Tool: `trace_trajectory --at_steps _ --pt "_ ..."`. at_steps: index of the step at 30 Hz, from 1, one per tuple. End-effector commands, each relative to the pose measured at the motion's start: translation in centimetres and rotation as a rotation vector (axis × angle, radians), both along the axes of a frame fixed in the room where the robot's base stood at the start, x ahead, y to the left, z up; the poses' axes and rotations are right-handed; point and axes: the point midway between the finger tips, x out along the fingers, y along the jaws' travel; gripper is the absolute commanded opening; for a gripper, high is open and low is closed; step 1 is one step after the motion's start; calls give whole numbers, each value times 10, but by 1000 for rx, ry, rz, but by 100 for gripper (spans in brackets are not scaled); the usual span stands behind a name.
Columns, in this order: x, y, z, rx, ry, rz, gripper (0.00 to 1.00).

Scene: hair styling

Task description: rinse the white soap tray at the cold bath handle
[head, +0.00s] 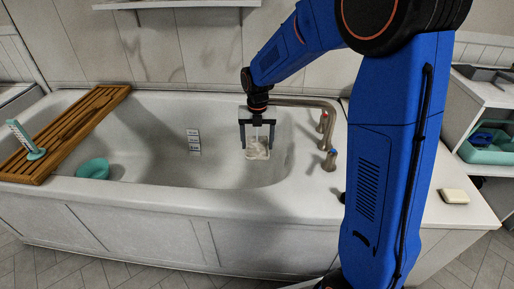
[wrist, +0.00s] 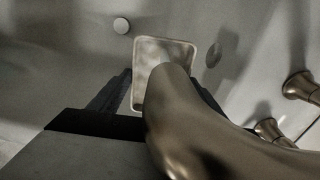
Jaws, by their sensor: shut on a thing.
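My gripper (head: 257,138) is shut on the white soap tray (head: 258,154) and holds it inside the bathtub, below the bath spout (head: 300,102). In the wrist view the tray (wrist: 165,49) sits between the fingers, and the spout (wrist: 195,120) crosses in front and hides part of it. The cold bath handle (head: 330,161), with a blue top, stands on the tub's right rim. The other handle (head: 323,122), with a reddish top, stands behind it. I cannot tell whether water is running.
A wooden board (head: 100,98) lies across the tub's left end, with a teal and white upright item (head: 27,143) on it. A teal bowl (head: 92,168) and a small white stack (head: 194,141) are inside the tub. Cream soap (head: 453,196) lies on the right ledge.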

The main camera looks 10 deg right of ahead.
Motion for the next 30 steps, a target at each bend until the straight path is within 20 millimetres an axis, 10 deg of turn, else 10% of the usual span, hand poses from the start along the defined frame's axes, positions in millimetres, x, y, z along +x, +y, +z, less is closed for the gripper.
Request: trace_trajectory --at_steps 30 --pt "4 -2 2 -2 -12 3 47"
